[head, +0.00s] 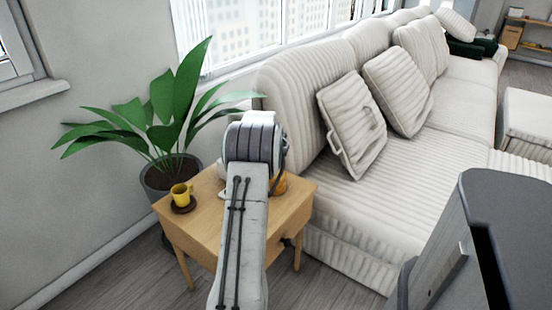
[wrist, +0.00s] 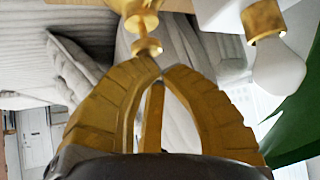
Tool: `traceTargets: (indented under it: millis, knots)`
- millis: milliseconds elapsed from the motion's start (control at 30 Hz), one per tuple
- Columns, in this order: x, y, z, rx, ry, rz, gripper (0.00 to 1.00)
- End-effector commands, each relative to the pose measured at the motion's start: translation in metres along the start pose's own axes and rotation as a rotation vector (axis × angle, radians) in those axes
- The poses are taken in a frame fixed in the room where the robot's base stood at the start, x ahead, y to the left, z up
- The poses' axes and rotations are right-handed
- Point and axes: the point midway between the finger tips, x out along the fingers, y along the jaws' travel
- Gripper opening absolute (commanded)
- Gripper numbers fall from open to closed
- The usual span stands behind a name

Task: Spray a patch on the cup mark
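No mark is visible on the table. An orange-yellow object (head: 280,185) shows partly behind my arm at the table's right; I cannot tell what it is. My gripper (wrist: 163,68) has yellow curved fingers whose tips nearly meet, with nothing visible between them. In the head view its fingers are hidden behind my arm, which reaches over the table. No spray bottle is recognisable.
In the wrist view, a brass stem (wrist: 145,25) is close beyond the fingertips, and a white bulb with a brass cap (wrist: 278,65) is at right. A cream sofa (head: 400,170) with cushions (head: 352,122) fills the right.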

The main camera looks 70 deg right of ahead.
Motion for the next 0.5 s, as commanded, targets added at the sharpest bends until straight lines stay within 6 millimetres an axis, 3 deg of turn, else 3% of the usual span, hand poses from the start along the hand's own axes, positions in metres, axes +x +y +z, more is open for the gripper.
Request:
traceTargets:
  millis: [500]
  knots:
    - [-0.021,0.000,-0.022,0.000,0.003,0.000,0.00]
